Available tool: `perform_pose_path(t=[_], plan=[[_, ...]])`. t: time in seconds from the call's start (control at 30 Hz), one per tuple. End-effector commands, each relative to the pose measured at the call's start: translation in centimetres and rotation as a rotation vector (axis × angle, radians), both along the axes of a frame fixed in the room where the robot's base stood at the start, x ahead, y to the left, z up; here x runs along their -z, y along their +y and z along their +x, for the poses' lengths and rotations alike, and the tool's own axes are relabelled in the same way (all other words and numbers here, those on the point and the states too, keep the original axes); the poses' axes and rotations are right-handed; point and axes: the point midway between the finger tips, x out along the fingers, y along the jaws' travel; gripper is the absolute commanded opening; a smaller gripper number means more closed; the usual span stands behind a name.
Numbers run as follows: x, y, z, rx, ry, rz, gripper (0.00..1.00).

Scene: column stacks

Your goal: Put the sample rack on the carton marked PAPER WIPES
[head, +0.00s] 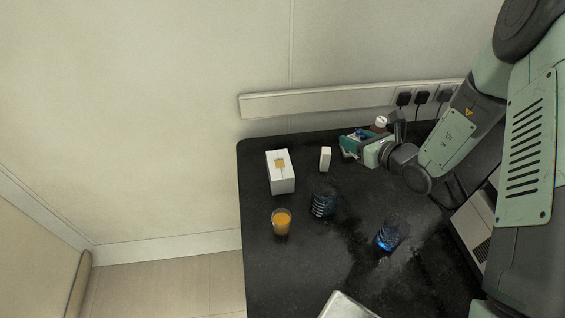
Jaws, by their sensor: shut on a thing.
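My gripper (372,152) is at the back right of the black table, and its fingers are small and partly hidden. It is shut on a teal thing with blue and white bits, which looks like the sample rack (349,146). A white carton with an orange-tan patch on top (284,185) stands upright at the back left of the table, to the left of my gripper. It may be the PAPER WIPES carton, but its marking is too small to read. Its top looks clear apart from the patch.
A small white box (325,159) stands between the carton and my gripper. A glass of orange liquid (282,222), a dark ribbed glass (323,204) and a blue glass (390,237) stand nearer. A white-capped bottle (380,123) is behind my gripper. A metal tray (346,306) lies at the front.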

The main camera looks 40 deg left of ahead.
Motion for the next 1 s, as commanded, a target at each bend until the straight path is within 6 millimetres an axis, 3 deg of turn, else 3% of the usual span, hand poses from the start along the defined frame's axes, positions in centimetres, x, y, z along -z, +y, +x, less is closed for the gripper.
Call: perform_pose_path(t=[0.03, 0.2, 0.4, 0.57, 0.8, 1.0], plan=[[-0.7, 2.7, -1.3, -0.066, -0.005, 0.001, 0.18], [-2.5, 9.8, -5.9, -0.253, -0.006, -0.002, 0.18], [-3.9, 14.8, -10.2, -0.396, -0.012, -0.009, 0.18], [-3.9, 16.3, -11.7, -0.443, -0.013, -0.015, 0.18], [0.4, 16.4, -11.9, -0.448, -0.011, -0.015, 0.18], [2.1, 16.4, -11.8, -0.447, -0.014, -0.013, 0.18]])
